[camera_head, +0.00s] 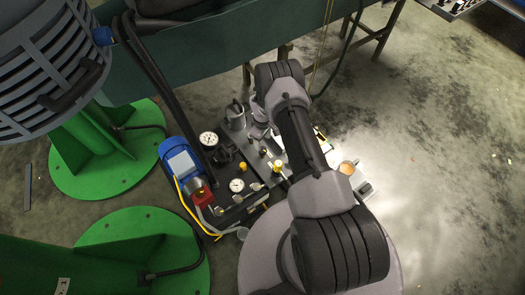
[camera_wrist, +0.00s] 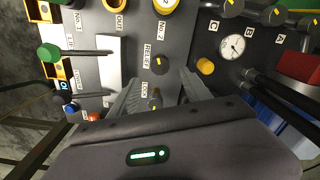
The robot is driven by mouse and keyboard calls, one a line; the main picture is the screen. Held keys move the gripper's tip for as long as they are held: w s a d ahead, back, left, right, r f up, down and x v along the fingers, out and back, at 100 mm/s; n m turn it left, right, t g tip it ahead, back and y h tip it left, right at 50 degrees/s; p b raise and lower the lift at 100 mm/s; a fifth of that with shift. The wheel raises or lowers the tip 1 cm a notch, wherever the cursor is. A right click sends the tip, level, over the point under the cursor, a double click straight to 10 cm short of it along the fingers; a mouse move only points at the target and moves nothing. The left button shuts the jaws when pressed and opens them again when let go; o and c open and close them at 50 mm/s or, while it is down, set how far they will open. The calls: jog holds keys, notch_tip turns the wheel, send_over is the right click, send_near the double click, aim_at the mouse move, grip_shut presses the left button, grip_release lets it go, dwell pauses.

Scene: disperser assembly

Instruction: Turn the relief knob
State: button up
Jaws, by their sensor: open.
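The relief knob (camera_wrist: 160,65) is a black round knob with a yellow mark, beside the printed label RELIEF on the grey panel (camera_wrist: 180,35) in the wrist view. My gripper (camera_wrist: 160,88) is open, with its two ribbed grey fingers pointing at the panel. The relief knob shows just beyond the fingertips, roughly in line with the gap between them. A smaller knob (camera_wrist: 155,98) near the label LOCK shows between the fingers. I cannot tell whether the fingers touch anything. In the head view my arm covers part of the panel, and I cannot pick out the relief knob.
A green knob (camera_wrist: 48,53) is at the left. The head view shows a blue motor (camera_head: 180,158), green round bases (camera_head: 105,150) and a dark green bench (camera_head: 200,50).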

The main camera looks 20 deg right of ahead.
aim_at(263, 150)
notch_tip(263, 150, down, 8)
jog(key=b, duration=0.3)
jog(key=shift+r, duration=0.25)
grip_shut()
